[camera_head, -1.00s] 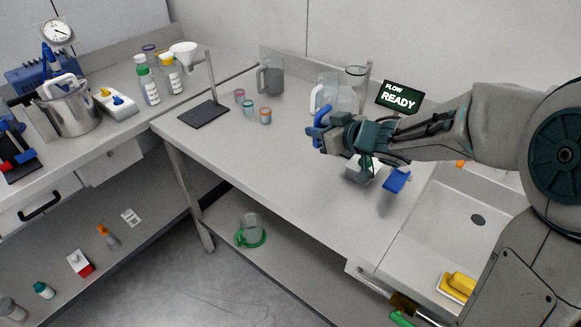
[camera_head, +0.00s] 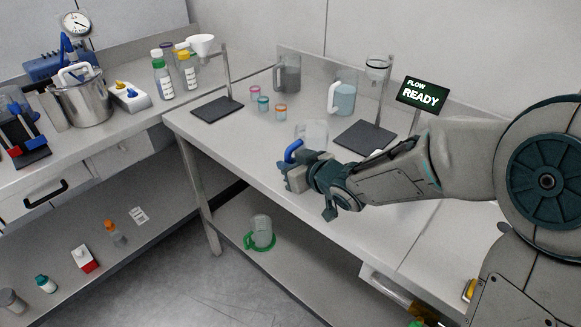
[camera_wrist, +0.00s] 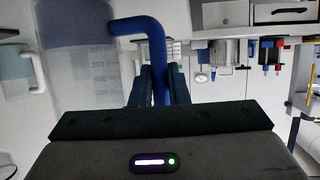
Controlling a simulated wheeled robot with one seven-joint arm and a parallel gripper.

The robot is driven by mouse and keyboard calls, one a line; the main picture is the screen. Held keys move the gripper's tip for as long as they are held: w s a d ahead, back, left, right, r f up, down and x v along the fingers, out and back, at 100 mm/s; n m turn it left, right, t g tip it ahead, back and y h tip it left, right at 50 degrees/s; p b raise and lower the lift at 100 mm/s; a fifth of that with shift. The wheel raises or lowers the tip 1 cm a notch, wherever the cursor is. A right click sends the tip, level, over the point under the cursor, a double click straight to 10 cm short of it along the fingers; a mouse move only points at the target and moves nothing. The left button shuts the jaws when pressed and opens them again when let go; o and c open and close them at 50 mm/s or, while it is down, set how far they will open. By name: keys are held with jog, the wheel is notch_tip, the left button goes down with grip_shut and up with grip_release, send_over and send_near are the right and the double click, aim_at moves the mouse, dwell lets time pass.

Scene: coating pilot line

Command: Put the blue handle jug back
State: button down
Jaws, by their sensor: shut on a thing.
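The blue handle jug (camera_head: 313,130) is a clear jug with a blue handle, held over or on the front middle part of the bench. My gripper (camera_head: 290,172) is shut on its blue handle (camera_head: 293,150). In the wrist view the handle (camera_wrist: 157,60) runs down between my two dark fingers (camera_wrist: 160,88), and the clear body with grey volume marks (camera_wrist: 85,75) stands to the left. The jug looks upright. My gripper and arm hide its lower part, so I cannot tell whether its base touches the bench.
A white-handled jug (camera_head: 343,95) and a dark stand (camera_head: 365,138) are behind. A grey-handled jug (camera_head: 287,74) and several small jars (camera_head: 263,103) stand further left. A green-handled jug (camera_head: 261,231) is on the lower shelf. The front left bench top (camera_head: 225,140) is clear.

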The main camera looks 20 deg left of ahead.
jog(key=shift+r, duration=0.1)
jog(key=shift+f, duration=0.3)
jog(key=c, duration=1.4)
grip_release()
jog(key=shift+r, duration=0.1)
